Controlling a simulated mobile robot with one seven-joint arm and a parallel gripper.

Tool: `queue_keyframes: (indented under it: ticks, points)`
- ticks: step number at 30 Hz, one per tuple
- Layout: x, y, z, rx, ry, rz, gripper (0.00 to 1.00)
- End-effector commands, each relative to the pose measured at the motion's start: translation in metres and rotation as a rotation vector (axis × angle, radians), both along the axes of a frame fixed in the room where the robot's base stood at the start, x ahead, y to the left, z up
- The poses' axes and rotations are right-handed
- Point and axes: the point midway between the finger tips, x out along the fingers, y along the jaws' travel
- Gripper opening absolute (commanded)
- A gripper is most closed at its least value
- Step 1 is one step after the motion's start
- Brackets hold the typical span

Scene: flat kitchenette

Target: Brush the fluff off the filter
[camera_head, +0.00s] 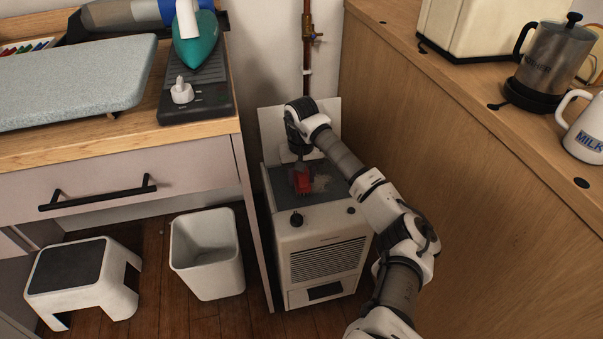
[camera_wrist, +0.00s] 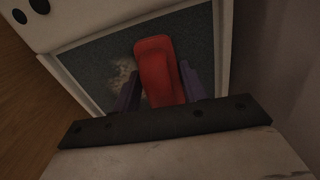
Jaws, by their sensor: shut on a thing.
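The filter (camera_head: 334,173) is a dark grey panel in a pale frame on top of a white appliance (camera_head: 300,242) on the floor. It also shows in the wrist view (camera_wrist: 100,75). A patch of pale fluff (camera_head: 321,183) lies on it, left of the red tool in the wrist view (camera_wrist: 123,82). My gripper (camera_head: 300,170) is over the filter, pointing down, shut on a red brush (camera_head: 302,183). The brush's red body also shows between the fingers in the wrist view (camera_wrist: 157,70). Its bristles are hidden, and I cannot tell whether they touch the filter.
A raised pale lid (camera_head: 272,120) stands behind the filter. A drawer counter (camera_head: 205,130) is close on the left and a tall wooden counter (camera_head: 420,130) on the right. A white bin (camera_head: 207,262) and a step stool (camera_head: 115,285) stand on the floor at left.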

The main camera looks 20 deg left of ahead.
Motion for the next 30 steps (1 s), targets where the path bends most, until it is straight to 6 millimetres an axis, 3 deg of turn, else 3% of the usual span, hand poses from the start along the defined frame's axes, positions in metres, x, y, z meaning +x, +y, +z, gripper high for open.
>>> queue_keyframes:
  ticks: [30]
  points:
    - [0.0002, -0.0003, -0.0084, 0.000, 0.000, -0.001, 0.13]
